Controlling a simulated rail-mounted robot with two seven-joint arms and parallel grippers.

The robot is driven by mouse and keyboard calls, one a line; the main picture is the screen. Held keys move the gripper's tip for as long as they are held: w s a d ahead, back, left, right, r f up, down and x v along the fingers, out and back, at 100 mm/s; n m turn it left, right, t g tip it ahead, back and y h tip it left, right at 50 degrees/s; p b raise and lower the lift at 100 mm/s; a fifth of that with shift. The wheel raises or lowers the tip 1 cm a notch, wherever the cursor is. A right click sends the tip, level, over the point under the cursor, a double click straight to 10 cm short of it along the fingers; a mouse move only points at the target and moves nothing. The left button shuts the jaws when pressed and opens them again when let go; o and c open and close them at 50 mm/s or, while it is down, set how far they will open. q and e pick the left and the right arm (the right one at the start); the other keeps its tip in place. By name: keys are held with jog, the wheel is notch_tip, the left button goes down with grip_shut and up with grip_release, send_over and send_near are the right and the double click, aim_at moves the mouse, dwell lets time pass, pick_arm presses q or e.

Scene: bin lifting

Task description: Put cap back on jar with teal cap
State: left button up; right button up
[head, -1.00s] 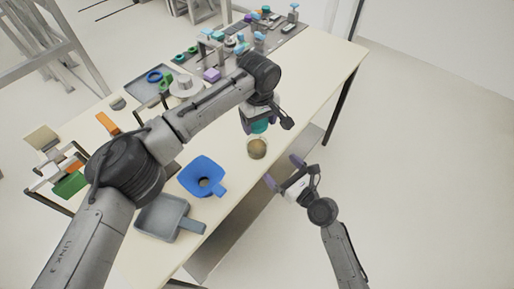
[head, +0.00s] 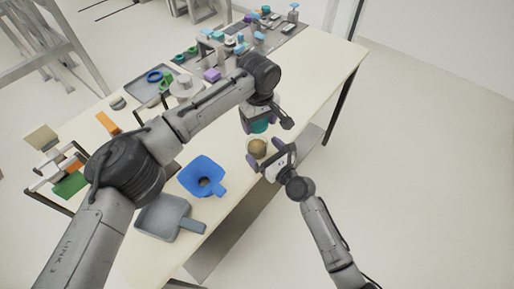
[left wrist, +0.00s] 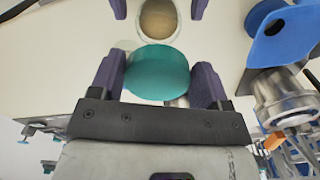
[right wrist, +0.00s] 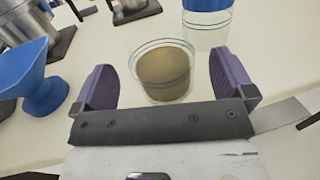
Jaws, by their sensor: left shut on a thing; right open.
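The teal cap (left wrist: 157,72) is between the fingers of my left gripper (left wrist: 160,85), which is shut on it. In the head view the cap (head: 259,126) is just beyond the open jar, held by my left gripper (head: 262,118). The clear jar with brownish contents (right wrist: 165,72) stands uncapped on the table near its front edge. My right gripper (right wrist: 163,85) is open, with one purple finger on each side of the jar and gaps visible. The jar also shows at the top of the left wrist view (left wrist: 158,20).
A clear vessel with a blue upper part (right wrist: 207,25) stands behind the jar. A blue funnel (head: 203,177) and a grey scoop-like tray (head: 165,217) are to the left. Several small items crowd the table's far end. The table edge is close to the jar.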

aim_at(259, 143)
jog(key=shift+x, duration=1.7)
jog(key=c, duration=1.3)
pick_arm(q)
jog(key=shift+s+d+f, duration=0.1)
jog(key=shift+s+f, duration=0.05)
jog(key=shift+f, duration=2.35)
jog(key=shift+f, duration=0.1)
jog(key=shift+f, duration=0.75)
jog(key=shift+f, duration=0.8)
pick_arm(e)
jog(key=shift+a, duration=0.1)
